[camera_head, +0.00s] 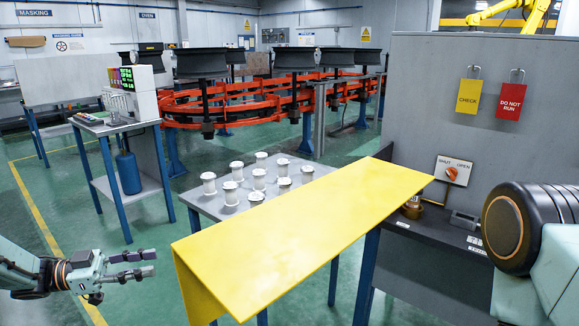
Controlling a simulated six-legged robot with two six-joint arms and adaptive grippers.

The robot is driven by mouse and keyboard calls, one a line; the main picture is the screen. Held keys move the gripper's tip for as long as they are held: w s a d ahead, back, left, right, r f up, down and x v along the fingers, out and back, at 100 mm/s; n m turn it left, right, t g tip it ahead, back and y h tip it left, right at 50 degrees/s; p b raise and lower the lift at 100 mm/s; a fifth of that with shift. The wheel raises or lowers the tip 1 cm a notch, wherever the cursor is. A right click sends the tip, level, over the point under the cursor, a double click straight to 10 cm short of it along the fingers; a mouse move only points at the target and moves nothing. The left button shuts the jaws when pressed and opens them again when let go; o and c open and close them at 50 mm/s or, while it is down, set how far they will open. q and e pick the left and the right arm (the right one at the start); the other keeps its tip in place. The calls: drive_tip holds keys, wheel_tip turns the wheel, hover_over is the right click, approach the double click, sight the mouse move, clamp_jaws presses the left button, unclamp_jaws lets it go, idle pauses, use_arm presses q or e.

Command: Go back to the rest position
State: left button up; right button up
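My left gripper (150,262) is at the lower left, over the green floor. Its two fingers are apart and nothing is between them. My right arm fills the right edge close to the camera, and its gripper is not in view. Several white spindle-like cylinders (231,193) stand upright in rows on a grey table (205,205) in the middle. The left gripper is to the left of this table and apart from it.
A yellow angled panel (290,245) covers the front of the grey table. A side table (118,126) with a white instrument (140,92) stands at left. At right are a dark bench (425,255) and grey panel with CHECK and DO NOT RUN tags. An orange conveyor frame stands behind.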

use_arm(q)
drive_tip(key=w+d+f+n+t+y, duration=0.3)
drive_tip(key=w+f+n+t+y, duration=0.1)
drive_tip(key=f+n+t+y, duration=0.4)
drive_tip(key=s+d+f+n+g+y, duration=0.2)
drive_tip(key=s+d+f+n+g, duration=0.1)
drive_tip(key=s+f, duration=0.25)
drive_tip(key=s+d+f+n+g+y, duration=0.2)
drive_tip(key=s+f+n+y, duration=0.15)
drive_tip(key=f, duration=0.35)
drive_tip(key=s+d+f+g+y, duration=0.1)
drive_tip(key=s+g, duration=0.4)
drive_tip(key=s, duration=1)
drive_tip(key=s+d+f+g+y, duration=0.1)
drive_tip(key=s+d+g, duration=0.3)
drive_tip(key=s, duration=1.2)
drive_tip(key=shift+s+g+y, duration=0.3)
drive_tip(key=shift+g+y, duration=0.15)
drive_tip(key=shift+g, duration=0.05)
drive_tip(key=shift+w+a+n, duration=0.1)
drive_tip(key=shift+w+n, duration=0.05)
drive_tip(key=shift+n, duration=0.1)
